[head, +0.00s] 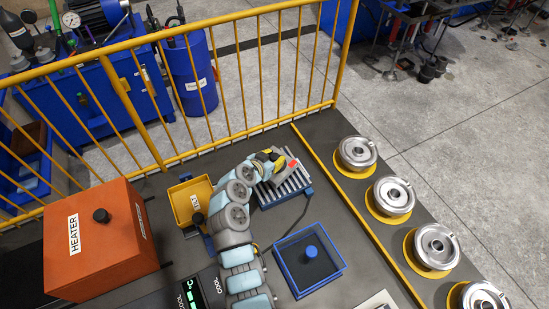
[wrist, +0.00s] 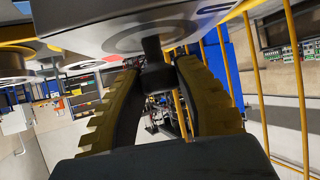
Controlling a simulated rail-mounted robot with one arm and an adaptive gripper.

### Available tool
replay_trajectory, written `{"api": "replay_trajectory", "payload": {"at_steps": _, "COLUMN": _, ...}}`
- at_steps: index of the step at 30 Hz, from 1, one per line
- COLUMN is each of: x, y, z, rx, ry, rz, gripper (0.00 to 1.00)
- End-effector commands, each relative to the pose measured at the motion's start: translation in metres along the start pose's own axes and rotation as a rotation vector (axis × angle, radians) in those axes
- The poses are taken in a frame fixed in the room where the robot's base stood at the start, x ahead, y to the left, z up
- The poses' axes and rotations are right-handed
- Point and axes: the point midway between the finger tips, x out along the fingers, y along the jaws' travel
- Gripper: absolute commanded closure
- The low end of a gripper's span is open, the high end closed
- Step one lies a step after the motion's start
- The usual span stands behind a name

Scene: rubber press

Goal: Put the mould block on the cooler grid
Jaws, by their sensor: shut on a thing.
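My gripper (wrist: 155,75) is shut on a dark stem-like handle (wrist: 151,48) in the wrist view. The handle joins a grey flat-faced piece with ring markings (wrist: 110,38), which looks like the mould block. In the head view, my gripper (head: 270,156) is at the back edge of the cooler grid (head: 290,187), a slatted metal rack with blue ends. A small pale piece with a red mark (head: 293,163) shows at its tip, over the grid's back part. Most of the block is hidden by my gripper. I cannot tell whether it touches the slats.
An orange heater box (head: 100,237) stands left. A yellow box (head: 185,199) is left of my arm. A blue-framed clear box (head: 296,274) sits in front of the grid. Several metal round pieces (head: 391,196) line the right edge. A yellow railing (head: 225,145) runs behind.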

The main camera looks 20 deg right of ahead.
Motion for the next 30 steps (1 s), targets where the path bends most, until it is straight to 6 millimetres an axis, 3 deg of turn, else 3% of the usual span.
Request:
{"api": "replay_trajectory", "payload": {"at_steps": 10, "x": 0.017, "y": -0.002, "z": 0.024, "rx": -0.001, "ry": 0.001, "rz": 0.0, "gripper": 1.0}}
{"api": "replay_trajectory", "payload": {"at_steps": 19, "x": 0.018, "y": -0.002, "z": 0.026, "rx": 0.001, "ry": 0.002, "rz": -0.001, "gripper": 1.0}}
{"api": "replay_trajectory", "payload": {"at_steps": 20, "x": 0.018, "y": -0.002, "z": 0.027, "rx": 0.001, "ry": 0.0, "rz": -0.001, "gripper": 0.62}}
{"api": "replay_trajectory", "payload": {"at_steps": 21, "x": 0.018, "y": -0.002, "z": 0.028, "rx": 0.001, "ry": 0.0, "rz": -0.001, "gripper": 0.5}}
{"api": "replay_trajectory", "payload": {"at_steps": 22, "x": 0.018, "y": -0.002, "z": 0.028, "rx": 0.001, "ry": 0.0, "rz": -0.001, "gripper": 0.45}}
{"api": "replay_trajectory", "payload": {"at_steps": 30, "x": 0.018, "y": -0.001, "z": 0.028, "rx": 0.0, "ry": -0.001, "rz": 0.0, "gripper": 0.45}}
